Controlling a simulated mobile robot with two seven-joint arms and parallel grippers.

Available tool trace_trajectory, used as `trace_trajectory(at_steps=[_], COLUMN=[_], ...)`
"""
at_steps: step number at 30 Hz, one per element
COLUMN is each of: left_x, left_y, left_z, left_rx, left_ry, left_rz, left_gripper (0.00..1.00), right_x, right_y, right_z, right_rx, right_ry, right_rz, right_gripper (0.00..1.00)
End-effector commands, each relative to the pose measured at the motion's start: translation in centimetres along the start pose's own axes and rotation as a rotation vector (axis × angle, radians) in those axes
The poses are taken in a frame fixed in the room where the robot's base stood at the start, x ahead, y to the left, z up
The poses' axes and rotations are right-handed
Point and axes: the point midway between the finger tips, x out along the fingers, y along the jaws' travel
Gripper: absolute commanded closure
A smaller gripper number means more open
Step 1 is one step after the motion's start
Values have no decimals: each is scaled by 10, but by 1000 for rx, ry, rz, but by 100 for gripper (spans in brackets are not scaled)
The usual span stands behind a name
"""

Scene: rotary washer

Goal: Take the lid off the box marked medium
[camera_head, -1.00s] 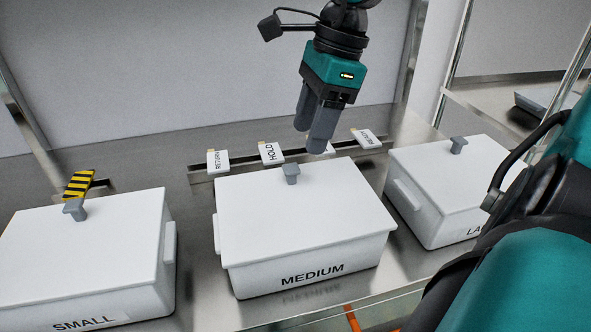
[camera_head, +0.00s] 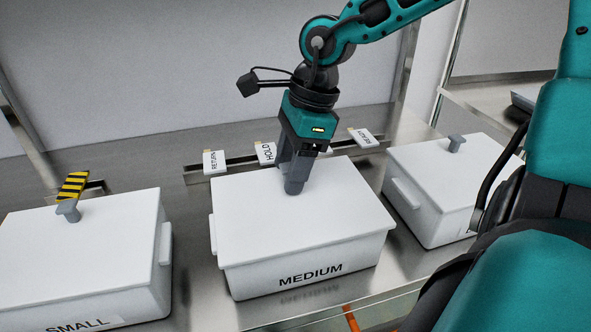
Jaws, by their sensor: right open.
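The white box marked MEDIUM (camera_head: 310,277) stands in the middle of the steel counter. Its flat white lid (camera_head: 310,225) is on it. My right gripper (camera_head: 291,185) points down over the back part of the lid, where the lid's small grey knob is. The fingers hide the knob, so I cannot see whether they touch it. The right gripper is open. My left gripper is not in view.
A white box marked SMALL (camera_head: 75,265) stands at the left, and another lidded white box (camera_head: 440,195) stands at the right. Labelled tags, one reading RETURN (camera_head: 213,162), stand behind the medium box. A yellow-black striped piece (camera_head: 73,185) is at the back left.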

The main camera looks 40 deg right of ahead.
Motion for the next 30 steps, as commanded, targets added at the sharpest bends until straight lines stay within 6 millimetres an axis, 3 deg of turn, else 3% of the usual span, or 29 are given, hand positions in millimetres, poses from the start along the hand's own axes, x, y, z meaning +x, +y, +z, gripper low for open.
trace_trajectory(at_steps=[2, 19, 30], left_x=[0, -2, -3], left_y=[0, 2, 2], left_z=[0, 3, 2], left_rx=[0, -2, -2], left_ry=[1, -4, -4], left_rz=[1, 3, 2], left_gripper=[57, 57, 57], right_x=[0, 0, -10], right_y=[0, 0, -1], right_z=[0, 0, 3], right_rx=[0, 0, -1], right_ry=[0, 0, -2], right_rz=[0, 0, -4], right_gripper=[45, 100, 100])
